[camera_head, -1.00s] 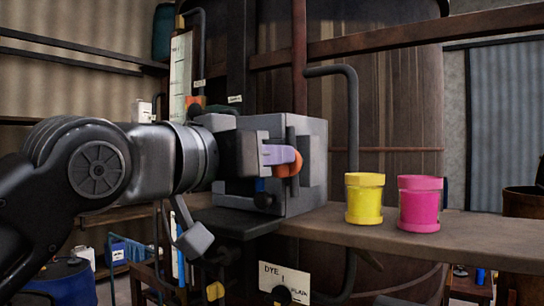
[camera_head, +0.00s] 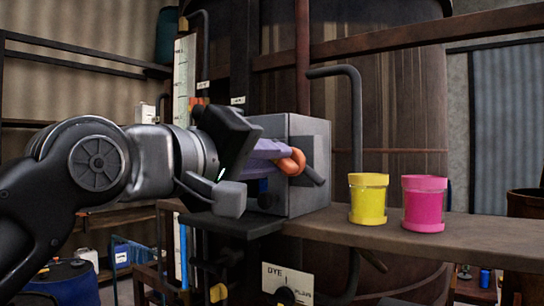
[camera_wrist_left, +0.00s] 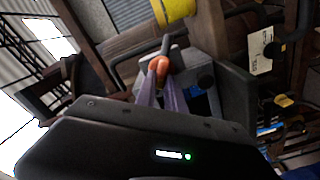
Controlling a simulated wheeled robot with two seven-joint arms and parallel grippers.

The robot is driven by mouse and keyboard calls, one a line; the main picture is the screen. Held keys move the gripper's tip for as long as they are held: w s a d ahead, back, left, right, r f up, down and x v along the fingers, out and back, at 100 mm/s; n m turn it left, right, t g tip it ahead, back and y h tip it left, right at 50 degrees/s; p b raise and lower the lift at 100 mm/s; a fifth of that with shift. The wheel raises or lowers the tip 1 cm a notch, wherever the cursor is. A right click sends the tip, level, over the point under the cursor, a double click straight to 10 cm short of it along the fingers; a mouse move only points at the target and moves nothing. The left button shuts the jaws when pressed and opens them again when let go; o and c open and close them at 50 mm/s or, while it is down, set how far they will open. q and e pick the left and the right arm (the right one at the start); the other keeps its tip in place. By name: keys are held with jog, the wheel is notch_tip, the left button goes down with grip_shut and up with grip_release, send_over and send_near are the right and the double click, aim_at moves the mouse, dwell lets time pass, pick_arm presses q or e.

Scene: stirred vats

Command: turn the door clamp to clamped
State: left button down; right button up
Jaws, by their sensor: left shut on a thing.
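The door clamp is on the front of a grey box (camera_head: 308,135) that stands on the shelf. Its dark lever (camera_head: 314,176) slants down to the right, and an orange part (camera_head: 297,155) sits at its near end. My left gripper (camera_head: 286,160) comes in from the left, rolled over. Its purple fingers are shut on the clamp at the orange part. In the left wrist view the orange part (camera_wrist_left: 158,66) lies between the tips of my left gripper (camera_wrist_left: 157,80). The fingers and wrist hide part of the clamp and box. My right gripper is not in view.
A yellow pot (camera_head: 368,200) and a pink pot (camera_head: 424,205) stand on the brown shelf (camera_head: 460,232) right of the box. A dark bent pipe (camera_head: 356,120) rises behind them. A card marked DYE (camera_head: 287,281) with a dark knob is below the shelf.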

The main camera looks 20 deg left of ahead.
pick_arm(q)
jog(key=shift+a+f+n+p, duration=0.15)
jog(key=shift+n+p, duration=0.1)
jog(key=shift+n, duration=1.55)
jog(key=shift+d+f+n+p, duration=0.1)
jog(key=shift+f+n+p, duration=0.1)
jog(key=shift+n, duration=1.6)
jog(key=c, duration=1.4)
grip_release()
jog(key=shift+c, duration=0.2)
jog(key=shift+s+a, duration=0.1)
jog(key=b+v, duration=0.2)
jog(key=v, duration=0.5)
jog(key=shift+s, duration=0.25)
